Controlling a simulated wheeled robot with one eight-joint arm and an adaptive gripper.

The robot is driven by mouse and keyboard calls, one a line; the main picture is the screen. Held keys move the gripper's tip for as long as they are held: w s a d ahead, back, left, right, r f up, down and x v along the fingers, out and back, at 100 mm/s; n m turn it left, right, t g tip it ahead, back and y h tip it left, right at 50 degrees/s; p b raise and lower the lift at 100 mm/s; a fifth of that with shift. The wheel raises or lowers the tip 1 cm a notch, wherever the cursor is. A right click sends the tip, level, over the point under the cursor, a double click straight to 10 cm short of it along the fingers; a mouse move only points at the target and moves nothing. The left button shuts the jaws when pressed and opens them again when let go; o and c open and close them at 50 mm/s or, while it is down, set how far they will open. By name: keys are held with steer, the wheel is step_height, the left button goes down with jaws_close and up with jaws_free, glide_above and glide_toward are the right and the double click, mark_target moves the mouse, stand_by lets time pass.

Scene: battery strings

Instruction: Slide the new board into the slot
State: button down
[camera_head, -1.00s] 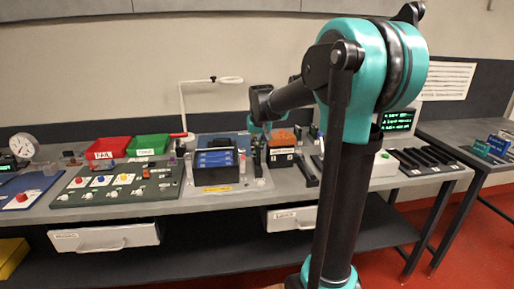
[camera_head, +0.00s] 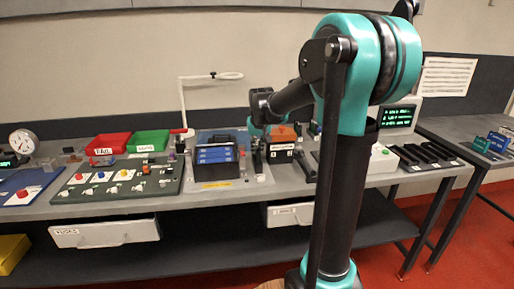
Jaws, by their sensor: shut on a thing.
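A black rack (camera_head: 216,172) stands on the bench left of centre, with several blue boards (camera_head: 214,155) stacked in its front. My gripper (camera_head: 257,152) is small and dark at the end of my arm, just right of the rack and low over the bench fixture. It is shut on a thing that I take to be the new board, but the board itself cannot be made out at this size. The slot's mouth is too small to tell apart, and I cannot tell whether the held thing touches the rack.
A control panel (camera_head: 118,184), a red tray (camera_head: 107,144) and a green tray (camera_head: 148,141) lie left of the rack. An orange item (camera_head: 281,133) stands right of my gripper. A thin white lamp (camera_head: 183,105) rises behind. Black bars (camera_head: 427,155) lie at the right.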

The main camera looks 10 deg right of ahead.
steer(key=shift+f, duration=1.05)
steer(key=c, duration=1.5)
jaws_free()
steer(key=v, duration=1.2)
steer(key=s+d+f, duration=0.1)
steer(key=s+f, duration=0.2)
steer(key=f, duration=0.1)
steer(key=s+f, duration=0.4)
steer(key=s+d+f, duration=0.1)
steer(key=s+f, duration=0.3)
steer(key=shift+s+d+f, duration=0.1)
steer(key=shift+d+f, duration=0.2)
steer(key=s+f, duration=0.4)
steer(key=s+d+f, duration=0.1)
steer(key=s+f, duration=0.2)
steer(key=s, duration=0.2)
steer(key=s+f, duration=0.4)
steer(key=s, duration=0.1)
steer(key=shift+s+d+f, duration=0.1)
steer(key=shift+d+f, duration=0.15)
steer(key=shift+f, duration=0.1)
